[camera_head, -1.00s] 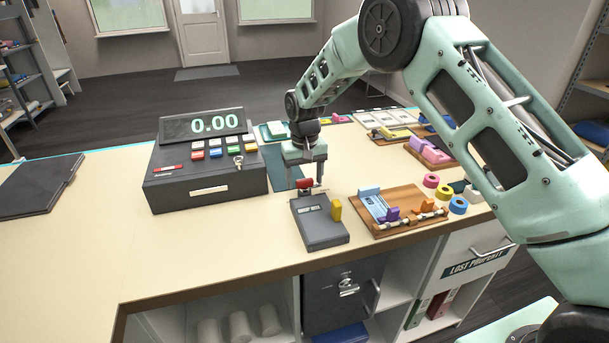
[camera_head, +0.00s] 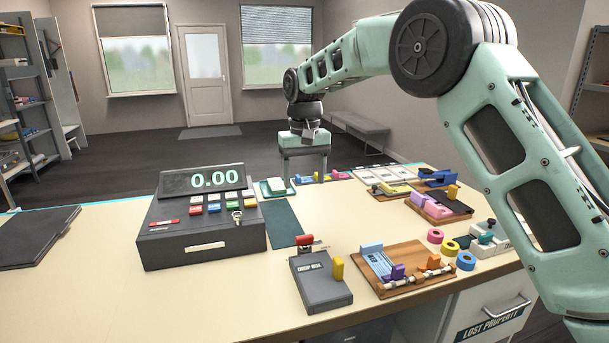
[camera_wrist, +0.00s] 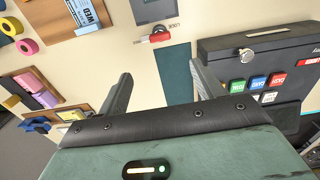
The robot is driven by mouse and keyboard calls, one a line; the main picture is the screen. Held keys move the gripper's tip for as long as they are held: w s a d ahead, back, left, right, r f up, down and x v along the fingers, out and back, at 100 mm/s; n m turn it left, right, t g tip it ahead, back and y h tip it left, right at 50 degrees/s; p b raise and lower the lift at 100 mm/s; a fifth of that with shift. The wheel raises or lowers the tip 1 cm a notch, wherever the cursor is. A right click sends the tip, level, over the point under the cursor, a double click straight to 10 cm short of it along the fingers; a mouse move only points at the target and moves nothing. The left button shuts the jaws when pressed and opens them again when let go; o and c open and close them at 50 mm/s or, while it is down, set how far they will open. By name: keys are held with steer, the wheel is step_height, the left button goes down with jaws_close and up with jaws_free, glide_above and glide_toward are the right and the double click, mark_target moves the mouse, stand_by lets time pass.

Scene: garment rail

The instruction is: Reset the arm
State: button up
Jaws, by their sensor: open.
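My gripper (camera_head: 304,178) is raised above the far side of the counter, behind the grey ticket box and to the right of the cash register. It points down, with its fingers apart and nothing between them. In the wrist view my gripper (camera_wrist: 160,85) also shows two spread fingers with bare counter and a dark green mat between them. My arm reaches in from the right side of the head view.
The cash register (camera_head: 165,240) reads 0.00. The grey box (camera_head: 322,290) with a red part and yellow tab stands at the front. A wooden board (camera_head: 400,285), tape rolls (camera_head: 450,246) and a green mat (camera_head: 280,222) lie nearby.

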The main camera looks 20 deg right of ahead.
steer(key=shift+r, duration=0.4)
steer(key=s+a+n, duration=0.1)
steer(key=s+a, duration=0.2)
steer(key=s, duration=0.5)
steer(key=s+a+f+n+y, duration=0.15)
steer(key=s+a, duration=0.25)
steer(key=s, duration=0.4)
steer(key=s+a+r+n, duration=0.1)
steer(key=s+a+n, duration=0.15)
steer(key=s, duration=0.45)
steer(key=s+d+f+n, duration=0.1)
steer(key=s+f, duration=0.2)
steer(key=s, duration=0.6)
steer(key=s+d+f+n, duration=0.1)
steer(key=s+d+f, duration=0.1)
steer(key=s, duration=0.8)
steer(key=shift+s+f+n+h, duration=0.3)
steer(key=shift+f+h, duration=0.15)
